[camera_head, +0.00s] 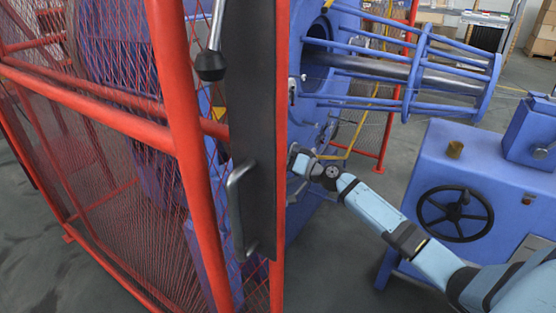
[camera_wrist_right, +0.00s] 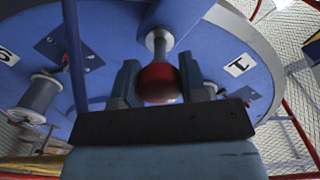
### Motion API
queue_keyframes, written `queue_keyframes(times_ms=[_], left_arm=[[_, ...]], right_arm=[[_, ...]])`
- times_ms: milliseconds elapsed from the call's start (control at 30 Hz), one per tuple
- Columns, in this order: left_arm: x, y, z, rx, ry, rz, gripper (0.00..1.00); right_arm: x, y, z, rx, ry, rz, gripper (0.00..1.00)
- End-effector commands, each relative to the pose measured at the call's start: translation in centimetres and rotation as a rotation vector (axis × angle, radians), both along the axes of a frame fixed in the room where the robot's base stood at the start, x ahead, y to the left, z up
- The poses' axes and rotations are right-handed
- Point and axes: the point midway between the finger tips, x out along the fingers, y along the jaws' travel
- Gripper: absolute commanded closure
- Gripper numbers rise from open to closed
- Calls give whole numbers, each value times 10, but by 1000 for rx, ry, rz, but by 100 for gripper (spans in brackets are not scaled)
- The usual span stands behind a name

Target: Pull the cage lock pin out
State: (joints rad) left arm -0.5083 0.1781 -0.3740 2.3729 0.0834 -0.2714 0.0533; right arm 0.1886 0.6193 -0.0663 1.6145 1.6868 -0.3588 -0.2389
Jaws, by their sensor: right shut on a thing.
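The cage lock pin shows in the right wrist view as a red ball knob (camera_wrist_right: 158,84) on a short metal shaft. The shaft runs into a blue cylindrical housing on the blue disc (camera_wrist_right: 110,45). My right gripper (camera_wrist_right: 158,72) has one finger on each side of the red knob and is shut on it. How far the shaft sits in the housing is hard to tell. In the head view my right gripper (camera_head: 300,160) reaches in from the right beside the blue machine; the pin cannot be made out there. My left gripper is not in view.
A red-framed mesh guard (camera_head: 178,110) and a dark panel with a metal handle (camera_head: 238,205) stand left of my right gripper. A black-knobbed lever (camera_head: 210,65) hangs near it. A blue cabinet with a black handwheel (camera_head: 455,213) stands at the right.

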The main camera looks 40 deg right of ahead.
Motion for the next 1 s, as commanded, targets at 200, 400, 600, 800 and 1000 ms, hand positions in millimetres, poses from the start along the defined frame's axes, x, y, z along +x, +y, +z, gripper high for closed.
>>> queue_keyframes(times_ms=[200,400,600,800,1000], left_arm=[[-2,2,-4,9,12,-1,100],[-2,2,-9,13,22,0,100],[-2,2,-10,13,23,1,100],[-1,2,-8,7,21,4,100],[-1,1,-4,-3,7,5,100]], right_arm=[[-1,0,-2,-2,4,1,36],[0,0,-1,-1,3,1,36],[-9,-3,-2,-2,4,1,36],[-42,-17,-3,-1,6,1,36],[-83,-33,-3,-1,6,0,36]])
